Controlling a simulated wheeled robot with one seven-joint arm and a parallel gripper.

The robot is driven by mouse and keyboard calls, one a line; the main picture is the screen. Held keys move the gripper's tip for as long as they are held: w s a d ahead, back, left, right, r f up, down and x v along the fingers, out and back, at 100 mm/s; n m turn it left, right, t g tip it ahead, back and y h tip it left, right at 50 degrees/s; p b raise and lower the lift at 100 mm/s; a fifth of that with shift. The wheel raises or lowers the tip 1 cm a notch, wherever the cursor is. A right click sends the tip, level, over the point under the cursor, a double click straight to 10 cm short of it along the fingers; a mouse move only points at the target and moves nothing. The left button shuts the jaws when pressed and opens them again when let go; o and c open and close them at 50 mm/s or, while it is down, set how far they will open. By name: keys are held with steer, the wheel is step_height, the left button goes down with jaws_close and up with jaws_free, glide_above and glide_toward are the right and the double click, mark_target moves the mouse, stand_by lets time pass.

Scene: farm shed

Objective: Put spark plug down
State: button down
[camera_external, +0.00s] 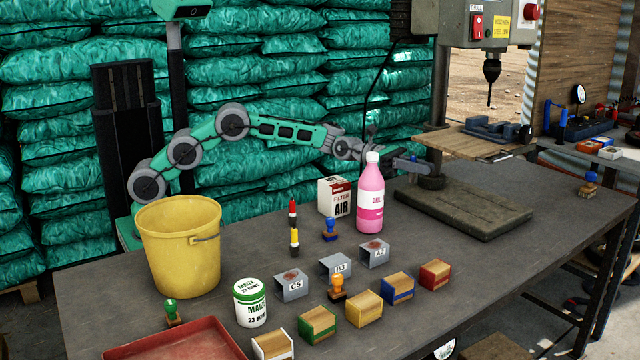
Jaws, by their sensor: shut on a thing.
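My gripper (408,164) is at the end of my arm, reaching from the left behind the pink bottle (370,198) to the front of the drill press column. It is shut, and its jaws point right, a little above the table (230,318). The spark plug held in it is too small and dark to make out clearly. The bottle hides part of my wrist.
The drill press base (465,212) stands right of my gripper. The table's right part is mostly clear.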

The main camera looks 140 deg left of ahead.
steer(key=f+b, duration=0.1)
steer(key=f, duration=0.3)
steer(key=w+f+b, duration=0.1)
steer(key=f, duration=0.3)
steer(key=w+f+b, duration=0.1)
steer(key=f, duration=0.3)
steer(key=shift+a, duration=0.3)
steer(key=shift+f, duration=0.1)
steer(key=c, duration=1.4)
jaws_free()
